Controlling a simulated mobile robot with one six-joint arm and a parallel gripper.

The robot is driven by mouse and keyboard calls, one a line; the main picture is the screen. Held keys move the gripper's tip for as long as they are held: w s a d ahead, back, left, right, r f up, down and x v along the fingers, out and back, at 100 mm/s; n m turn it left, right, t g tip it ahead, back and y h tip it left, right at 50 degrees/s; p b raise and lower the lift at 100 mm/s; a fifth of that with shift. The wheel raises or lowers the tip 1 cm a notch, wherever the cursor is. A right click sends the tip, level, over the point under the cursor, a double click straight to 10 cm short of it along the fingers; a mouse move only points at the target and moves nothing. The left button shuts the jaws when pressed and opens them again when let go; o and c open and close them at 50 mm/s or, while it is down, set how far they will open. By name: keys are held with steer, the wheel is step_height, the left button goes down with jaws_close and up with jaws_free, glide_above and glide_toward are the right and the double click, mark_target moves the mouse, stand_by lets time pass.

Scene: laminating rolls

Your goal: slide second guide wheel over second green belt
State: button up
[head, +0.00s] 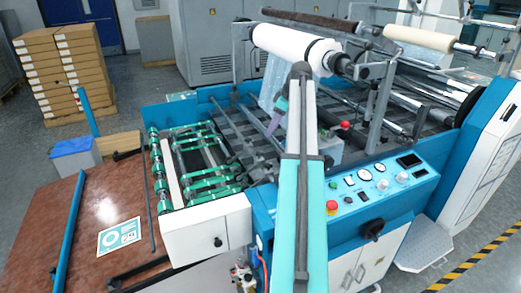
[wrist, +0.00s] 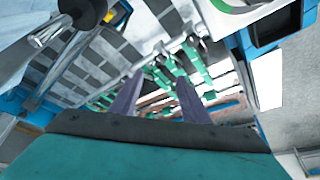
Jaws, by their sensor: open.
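Several green belts (head: 196,152) run across the open feed section at the left end of the blue machine. They also show ahead of my fingers in the wrist view (wrist: 197,62). Small wheels and fittings sit on the bars around them. I cannot tell which one is the second guide wheel or which belt is the second. My gripper (head: 275,122) is above the machine bed, to the right of the belts and apart from them. In the wrist view its two purple fingers (wrist: 158,84) are spread with nothing between them.
A large white roll (head: 292,46) hangs above the bed beside my arm. A control panel (head: 375,182) with a red button lies at the front right. A brown table (head: 100,205) with a printed sheet stands left of the belts. Stacked boxes (head: 65,75) stand at the back left.

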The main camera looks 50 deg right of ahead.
mark_target(261, 153)
steer(key=shift+p+x, duration=1.75)
steer(key=shift+x, duration=4.5)
steer(key=shift+w, duration=0.1)
jaws_close()
